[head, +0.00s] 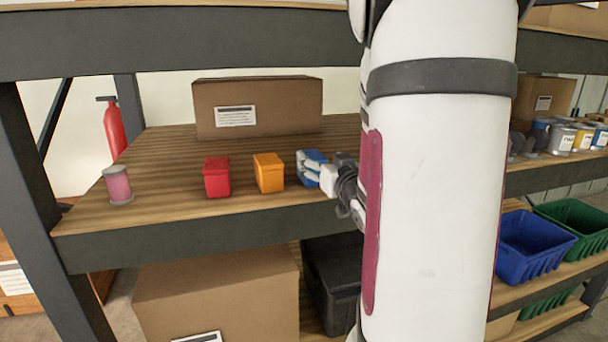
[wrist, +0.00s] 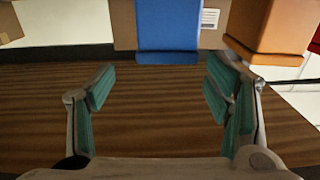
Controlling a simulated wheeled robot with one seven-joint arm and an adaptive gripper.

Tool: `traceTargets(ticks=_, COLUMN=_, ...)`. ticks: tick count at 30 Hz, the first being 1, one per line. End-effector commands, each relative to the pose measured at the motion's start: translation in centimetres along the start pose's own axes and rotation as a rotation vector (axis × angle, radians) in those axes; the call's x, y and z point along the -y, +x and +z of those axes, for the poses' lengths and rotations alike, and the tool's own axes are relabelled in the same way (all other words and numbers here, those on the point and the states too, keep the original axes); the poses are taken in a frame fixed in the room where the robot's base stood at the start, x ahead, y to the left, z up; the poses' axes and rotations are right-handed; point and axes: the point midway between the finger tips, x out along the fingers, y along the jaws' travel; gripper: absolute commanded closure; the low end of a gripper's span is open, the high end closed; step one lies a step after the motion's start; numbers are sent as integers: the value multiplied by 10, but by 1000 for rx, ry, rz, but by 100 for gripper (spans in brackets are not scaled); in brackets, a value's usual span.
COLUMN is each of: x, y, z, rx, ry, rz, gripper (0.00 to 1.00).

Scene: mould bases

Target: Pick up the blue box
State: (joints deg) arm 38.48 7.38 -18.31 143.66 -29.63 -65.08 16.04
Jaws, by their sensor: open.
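The blue box (head: 316,156) stands on the wooden shelf at the right end of a row of small boxes, partly hidden by my gripper in the head view. It also shows at the top middle of the wrist view (wrist: 167,26), where its top is cut off. My gripper (wrist: 160,84) is open and empty. Its two teal-padded fingers are spread to either side, and the blue box lies beyond the fingertips, roughly centred between them. In the head view my gripper (head: 308,170) overlaps the box, so the gap is hard to judge.
An orange box (head: 269,173) stands just left of the blue box, then a red box (head: 217,177) and a pink can (head: 118,186). A large cardboard box (head: 280,105) is behind them. A shelf board (head: 200,52) runs above. The shelf front is bare.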

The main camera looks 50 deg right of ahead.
Motion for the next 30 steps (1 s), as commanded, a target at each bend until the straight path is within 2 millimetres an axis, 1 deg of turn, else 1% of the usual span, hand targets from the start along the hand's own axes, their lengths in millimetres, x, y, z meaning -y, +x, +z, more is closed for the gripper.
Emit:
traceTargets(ticks=1, x=0, y=6, z=1, rx=0, ry=0, rz=0, gripper=28)
traceTargets(ticks=8, x=2, y=20, z=3, rx=0, ry=1, rz=1, gripper=28)
traceTargets(ticks=13, x=8, y=45, z=12, rx=1, ry=0, rz=0, gripper=28)
traceTargets(ticks=18, x=8, y=62, z=10, rx=0, ry=0, rz=1, gripper=28)
traceTargets(ticks=21, x=7, y=66, z=9, rx=0, ry=1, rz=1, gripper=28)
traceTargets(ticks=26, x=7, y=65, z=9, rx=0, ry=1, rz=1, gripper=28)
traceTargets(ticks=27, x=7, y=65, z=9, rx=0, ry=1, rz=1, gripper=31)
traceTargets(ticks=29, x=7, y=65, z=9, rx=1, ry=1, rz=1, gripper=44)
traceTargets(ticks=30, x=7, y=65, z=9, rx=1, ry=1, rz=1, gripper=53)
